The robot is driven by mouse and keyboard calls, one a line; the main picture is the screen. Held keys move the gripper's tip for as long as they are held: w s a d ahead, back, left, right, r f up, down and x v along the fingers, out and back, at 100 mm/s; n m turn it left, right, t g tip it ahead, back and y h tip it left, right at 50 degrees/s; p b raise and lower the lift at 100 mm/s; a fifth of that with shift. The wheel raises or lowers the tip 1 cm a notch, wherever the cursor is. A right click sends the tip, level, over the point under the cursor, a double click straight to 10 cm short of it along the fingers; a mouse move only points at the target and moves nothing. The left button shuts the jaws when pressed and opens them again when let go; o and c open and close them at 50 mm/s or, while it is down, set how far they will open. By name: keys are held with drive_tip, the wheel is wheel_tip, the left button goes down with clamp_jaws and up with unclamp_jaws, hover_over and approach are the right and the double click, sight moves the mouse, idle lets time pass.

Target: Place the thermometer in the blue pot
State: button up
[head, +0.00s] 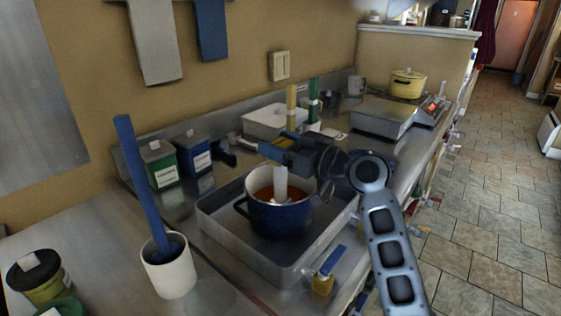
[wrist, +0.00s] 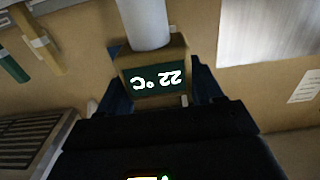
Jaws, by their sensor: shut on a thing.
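The blue pot (head: 277,219) stands in a shallow metal tray, open at the top, with orange-brown liquid inside. My gripper (head: 284,151) is above the pot, shut on the thermometer. In the wrist view, the thermometer (wrist: 152,75) has a tan-framed dark green display reading 22 °C, upside down, and a thick white stem. My gripper's dark blue fingers (wrist: 158,82) flank the display. In the head view, the white stem (head: 281,182) hangs upright into the pot's opening. I cannot tell whether its lower end touches the liquid.
The metal tray (head: 222,229) has bare floor around the pot. A white cup (head: 169,274) with a tall blue stick stands at left. Green (head: 159,165) and blue (head: 195,155) tins stand behind. A white tub (head: 262,119) and a yellow pot (head: 407,85) are farther back.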

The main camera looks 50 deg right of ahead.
drive_tip(key=shift+f, duration=1.95)
drive_tip(key=o, duration=1.6)
drive_tip(key=shift+r, duration=0.1)
drive_tip(key=shift+r, duration=0.2)
drive_tip(key=s+b, duration=0.1)
drive_tip(key=s, duration=0.5)
drive_tip(key=s+b, duration=0.2)
drive_tip(key=s, duration=0.4)
drive_tip(key=shift+d+f, duration=0.15)
drive_tip(key=shift+d, duration=0.05)
